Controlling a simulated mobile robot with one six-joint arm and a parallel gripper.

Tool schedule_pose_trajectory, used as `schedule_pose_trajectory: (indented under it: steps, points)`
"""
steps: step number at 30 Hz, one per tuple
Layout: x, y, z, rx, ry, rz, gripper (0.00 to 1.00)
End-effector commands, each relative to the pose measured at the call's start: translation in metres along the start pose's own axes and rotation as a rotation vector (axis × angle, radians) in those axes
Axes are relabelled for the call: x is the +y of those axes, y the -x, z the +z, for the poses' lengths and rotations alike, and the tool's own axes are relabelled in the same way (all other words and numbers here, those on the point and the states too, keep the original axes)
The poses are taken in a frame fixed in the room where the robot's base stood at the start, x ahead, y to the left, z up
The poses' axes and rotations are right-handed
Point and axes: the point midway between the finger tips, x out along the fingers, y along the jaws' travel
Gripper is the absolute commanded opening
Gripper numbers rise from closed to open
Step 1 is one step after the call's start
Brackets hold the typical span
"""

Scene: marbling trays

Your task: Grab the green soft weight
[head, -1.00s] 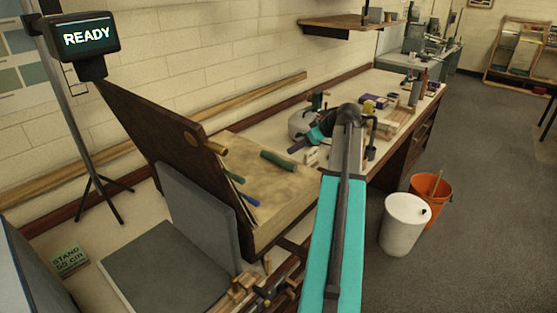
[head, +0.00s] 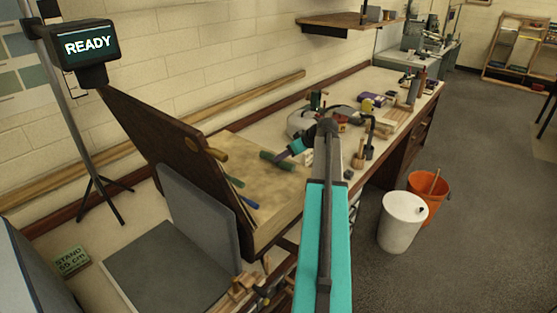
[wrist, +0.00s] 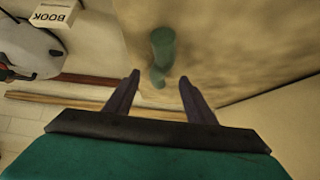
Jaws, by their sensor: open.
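The green soft weight (head: 277,160) lies on a tan padded surface (head: 272,187), near its far right edge. In the wrist view the green weight (wrist: 162,55) is a bent green roll ahead of the fingers, slightly left of their midline. My gripper (head: 282,157) is at the right end of the weight in the head view. In the wrist view my gripper (wrist: 157,85) is open, with its two dark fingers apart and nothing between them. I cannot tell whether a finger touches the weight.
A brown upright board (head: 160,135) stands left of the padded surface. Several tools stand on the bench right of my gripper. White and orange buckets (head: 402,222) (head: 425,192) stand on the floor.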

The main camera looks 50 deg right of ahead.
Motion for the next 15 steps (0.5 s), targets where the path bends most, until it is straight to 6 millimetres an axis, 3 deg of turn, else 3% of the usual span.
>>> schedule_pose_trajectory:
  steps: [8,15]
  points:
    - [0.0,-0.002,-0.001,0.0,0.0,-0.001,0.5]
    - [-0.001,-0.016,-0.001,-0.001,0.0,-0.003,0.5]
